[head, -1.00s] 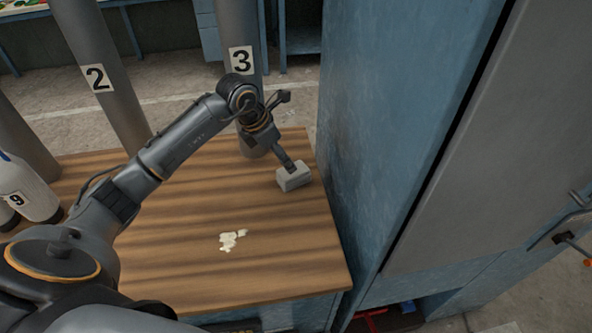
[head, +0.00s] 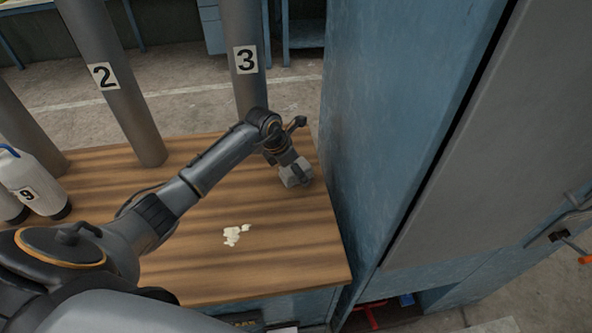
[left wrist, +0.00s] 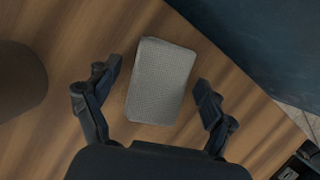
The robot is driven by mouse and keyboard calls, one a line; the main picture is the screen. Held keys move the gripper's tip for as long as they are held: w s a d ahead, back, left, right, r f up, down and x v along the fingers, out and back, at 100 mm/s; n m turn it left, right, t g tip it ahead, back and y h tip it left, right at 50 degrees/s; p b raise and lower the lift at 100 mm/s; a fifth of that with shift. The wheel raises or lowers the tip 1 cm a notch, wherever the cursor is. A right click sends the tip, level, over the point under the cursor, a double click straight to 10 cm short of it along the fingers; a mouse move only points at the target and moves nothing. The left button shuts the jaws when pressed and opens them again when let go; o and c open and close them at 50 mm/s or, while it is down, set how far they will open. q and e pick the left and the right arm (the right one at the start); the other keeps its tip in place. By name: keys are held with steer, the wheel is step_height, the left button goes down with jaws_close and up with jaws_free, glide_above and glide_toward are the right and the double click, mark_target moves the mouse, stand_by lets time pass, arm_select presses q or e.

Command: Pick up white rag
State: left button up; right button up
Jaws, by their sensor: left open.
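The white rag (left wrist: 160,80) is a pale grey-white textured block lying on the wooden table, near its far right corner. In the head view the rag (head: 303,177) is partly hidden by my left gripper (head: 290,168). In the left wrist view my left gripper (left wrist: 153,88) is open, with one finger on each side of the rag. A gap shows between each finger and the rag. My right gripper is not in view.
The wooden table (head: 190,265) carries a cream spill (head: 234,235) and white bottles (head: 38,180) at the left. Grey posts numbered 2 (head: 115,110) and 3 (head: 247,85) stand at the back. A blue cabinet (head: 365,130) rises close to the table's right edge.

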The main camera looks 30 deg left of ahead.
arm_select(q)
steer(key=c, duration=1.2)
steer(key=shift+c, duration=0.3)
steer(key=shift+r, duration=0.1)
steer(key=shift+r+b, duration=0.4)
steer(key=shift+r, duration=0.25)
steer(key=s+r, duration=0.1)
steer(key=r, duration=0.1)
steer(key=s+r+b, duration=0.1)
steer(key=r, duration=0.1)
steer(key=s+a+r, duration=0.1)
steer(key=s+r, duration=0.1)
steer(key=shift+r+b, duration=0.15)
steer(key=shift+b, duration=0.15)
steer(key=s+a+r+b, duration=0.1)
steer(key=s+r+b, duration=0.1)
steer(key=s+r, duration=0.3)
steer(key=s, duration=0.4)
steer(key=shift+s+a+r+b, duration=0.15)
steer(key=shift+s+a+b, duration=0.2)
steer(key=shift+s+a, duration=0.05)
